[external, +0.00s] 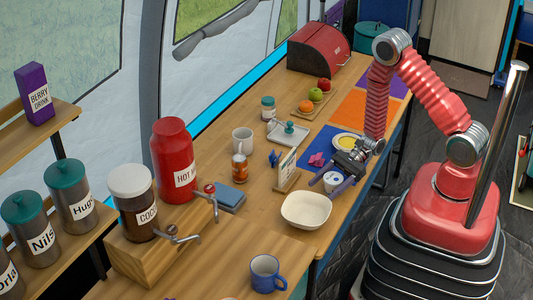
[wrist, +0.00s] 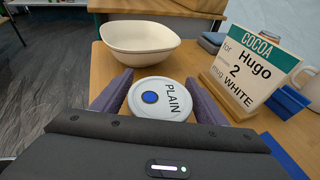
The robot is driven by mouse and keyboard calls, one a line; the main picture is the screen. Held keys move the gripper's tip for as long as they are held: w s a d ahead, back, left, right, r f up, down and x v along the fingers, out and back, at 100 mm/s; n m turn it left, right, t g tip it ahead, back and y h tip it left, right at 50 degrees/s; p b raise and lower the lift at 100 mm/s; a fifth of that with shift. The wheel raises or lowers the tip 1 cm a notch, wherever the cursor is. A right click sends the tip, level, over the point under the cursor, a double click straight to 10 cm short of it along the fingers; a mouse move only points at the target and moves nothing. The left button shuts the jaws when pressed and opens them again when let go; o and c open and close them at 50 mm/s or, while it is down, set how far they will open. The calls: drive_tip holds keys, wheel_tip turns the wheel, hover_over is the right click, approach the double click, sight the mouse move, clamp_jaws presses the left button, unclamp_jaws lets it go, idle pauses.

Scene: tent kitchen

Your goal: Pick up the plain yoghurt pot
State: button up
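The plain yoghurt pot (wrist: 148,112) has a white lid with a blue dot and the word PLAIN. It is upright, and in the external view the pot (external: 332,181) is by the table's right edge. My gripper (wrist: 160,98) is around it, with one purple finger on each side of the lid. The fingers lie very close to the pot's sides; whether they press on it I cannot tell. In the external view my gripper (external: 334,180) reaches down over the pot, hiding part of it.
A cream bowl (external: 306,209) stands close beside the pot. A cocoa order card (wrist: 250,68) on a wooden stand (wrist: 228,103) is on its other side.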

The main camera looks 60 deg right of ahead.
drive_tip(key=c, duration=0.9)
drive_tip(key=shift+o, duration=0.2)
drive_tip(key=shift+r, duration=0.15)
wheel_tip(320, 180, up, 10)
idle(0.3)
idle(0.5)
